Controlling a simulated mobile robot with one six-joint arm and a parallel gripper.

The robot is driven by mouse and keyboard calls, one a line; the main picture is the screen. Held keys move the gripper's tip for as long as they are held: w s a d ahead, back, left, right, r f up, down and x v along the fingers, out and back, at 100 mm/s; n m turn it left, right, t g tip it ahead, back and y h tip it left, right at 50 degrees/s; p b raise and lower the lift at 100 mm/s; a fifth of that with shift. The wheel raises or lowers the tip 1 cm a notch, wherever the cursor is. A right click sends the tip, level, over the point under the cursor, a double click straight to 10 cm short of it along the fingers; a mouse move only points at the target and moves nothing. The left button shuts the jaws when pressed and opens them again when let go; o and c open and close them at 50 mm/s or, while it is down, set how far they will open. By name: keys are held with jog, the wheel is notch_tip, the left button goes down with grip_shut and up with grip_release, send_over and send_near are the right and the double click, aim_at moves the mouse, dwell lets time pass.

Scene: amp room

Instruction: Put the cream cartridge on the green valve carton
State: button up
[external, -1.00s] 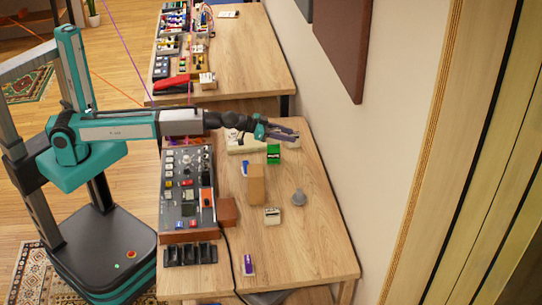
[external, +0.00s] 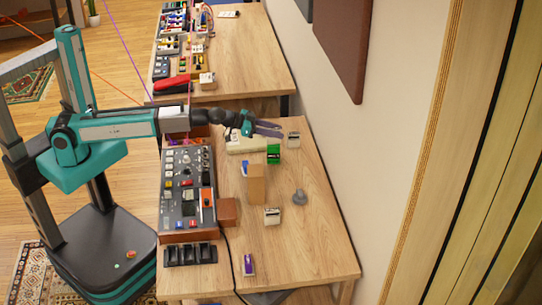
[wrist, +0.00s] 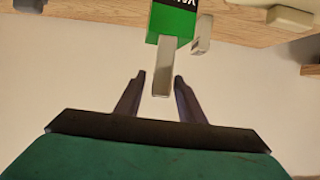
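The green valve carton (external: 273,154) stands on the near table, just below my gripper (external: 274,130) in the external view. In the wrist view, which appears upside down, the green carton (wrist: 172,22) is at the top centre. A narrow pale block, seemingly the cream cartridge (wrist: 162,72), overlaps the carton's edge and extends towards the gap between my fingertips (wrist: 160,76). It looks upright on the carton, but I cannot confirm the contact. My fingers are apart, with gaps beside the block. I cannot make out this block in the external view.
A white block with a dark label (external: 293,138) stands behind the carton near the wall. A cream slab (external: 240,146) lies left of the carton. A tan box (external: 256,185), grey cone-like item (external: 299,197) and mixer (external: 187,187) are nearer. The table's right front is clear.

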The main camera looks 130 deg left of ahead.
jog(key=v, duration=0.6)
jog(key=shift+s+d, duration=0.2)
jog(key=shift+r, duration=0.1)
dwell(0.8)
